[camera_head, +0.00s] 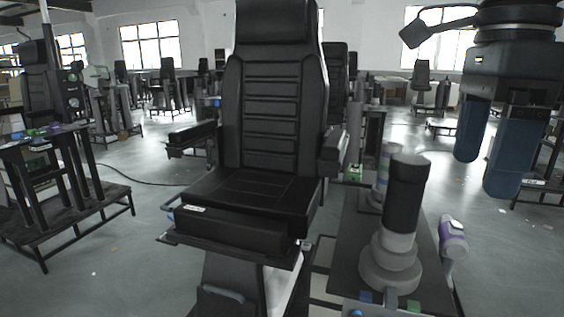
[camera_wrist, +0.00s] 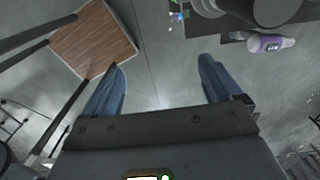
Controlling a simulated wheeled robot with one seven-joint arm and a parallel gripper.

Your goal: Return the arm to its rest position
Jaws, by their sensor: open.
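My gripper (camera_head: 488,150) hangs at the upper right of the head view with its two blue fingers pointing down. The fingers are apart and nothing shows between them. In the wrist view my gripper (camera_wrist: 163,84) also shows its blue fingers spread, with only grey floor between them. The gripper is in the air, to the right of and above the dark cylinder on a grey round base (camera_head: 392,262). Most of my arm is out of view.
A black padded chair (camera_head: 265,115) stands in the middle of the head view. A purple and white bottle (camera_head: 453,238) is right of the cylinder; it also shows in the wrist view (camera_wrist: 268,43). A wooden board (camera_wrist: 95,40) lies upper left there. A dark table (camera_head: 40,137) stands left.

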